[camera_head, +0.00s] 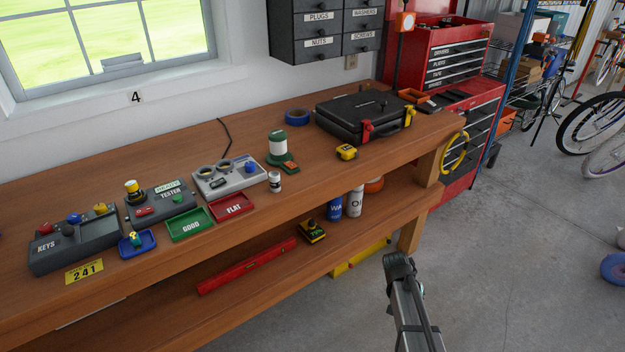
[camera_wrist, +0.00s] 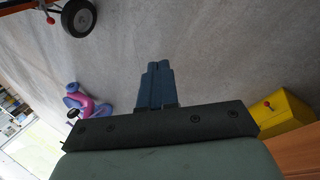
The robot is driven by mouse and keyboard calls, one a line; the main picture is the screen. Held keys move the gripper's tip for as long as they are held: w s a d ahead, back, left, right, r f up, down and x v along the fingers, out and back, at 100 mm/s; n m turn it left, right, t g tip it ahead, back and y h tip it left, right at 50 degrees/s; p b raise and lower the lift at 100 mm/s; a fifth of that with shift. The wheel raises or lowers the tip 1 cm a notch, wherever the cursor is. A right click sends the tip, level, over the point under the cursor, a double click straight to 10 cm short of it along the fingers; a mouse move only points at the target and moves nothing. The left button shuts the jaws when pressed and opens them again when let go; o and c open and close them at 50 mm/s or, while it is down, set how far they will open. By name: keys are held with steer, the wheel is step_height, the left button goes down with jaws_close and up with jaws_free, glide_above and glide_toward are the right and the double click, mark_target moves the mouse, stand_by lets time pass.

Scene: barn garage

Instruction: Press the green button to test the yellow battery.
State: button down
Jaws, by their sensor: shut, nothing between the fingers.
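The dark grey battery tester (camera_head: 157,206), labelled TESTER, stands on the workbench at the left in the head view. The yellow battery (camera_head: 132,187), with a dark band, stands upright at its back left. The small green button (camera_head: 178,199) is on the right of its top, and a red part lies to the left of it. My gripper (camera_wrist: 155,75) is in the wrist view with its fingers together and nothing between them, above the concrete floor. In the head view my arm shows at the lower right, off the bench and far from the tester.
The green GOOD tray (camera_head: 190,224) and red FLAT tray (camera_head: 231,207) sit right of the tester, and a blue tray (camera_head: 137,244) sits before it. The KEYS box (camera_head: 75,240) is left. A black case (camera_head: 362,115) is farther right. Open floor lies before the bench.

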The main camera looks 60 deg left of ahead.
mark_target(173, 198)
steer(key=s+a+r+n+t+y, duration=0.1)
steer(key=s+a+r, duration=0.2)
steer(key=a+r, duration=0.4)
steer(key=s+a+r+t, duration=0.15)
steer(key=a+r, duration=0.35)
steer(key=a, duration=0.5)
steer(key=s+a+r+t+y, duration=0.1)
steer(key=s+a+r, duration=0.6)
steer(key=r, duration=0.1)
steer(key=s+a+r+n+t+y, duration=0.1)
steer(key=s+a+r, duration=0.7)
steer(key=s+a+r+t+y, duration=0.1)
steer(key=s+a+r, duration=0.6)
steer(key=s, duration=0.1)
steer(key=shift+s+a+r, duration=0.2)
steer(key=shift+a+r, duration=0.05)
steer(key=shift+r, duration=0.15)
steer(key=s+a+r+n, duration=0.1)
steer(key=s+a+r, duration=0.2)
steer(key=s, duration=0.3)
steer(key=s+a+r+n+y, duration=0.1)
steer(key=s+a+r, duration=0.2)
steer(key=s, duration=0.4)
steer(key=s+a+r+n+t+y, duration=0.1)
steer(key=s+a+r, duration=0.3)
steer(key=s+a, duration=0.1)
steer(key=shift+s+a, duration=0.25)
steer(key=shift+s, duration=0.6)
steer(key=shift+f, duration=0.2)
steer(key=shift+f, duration=4.3)
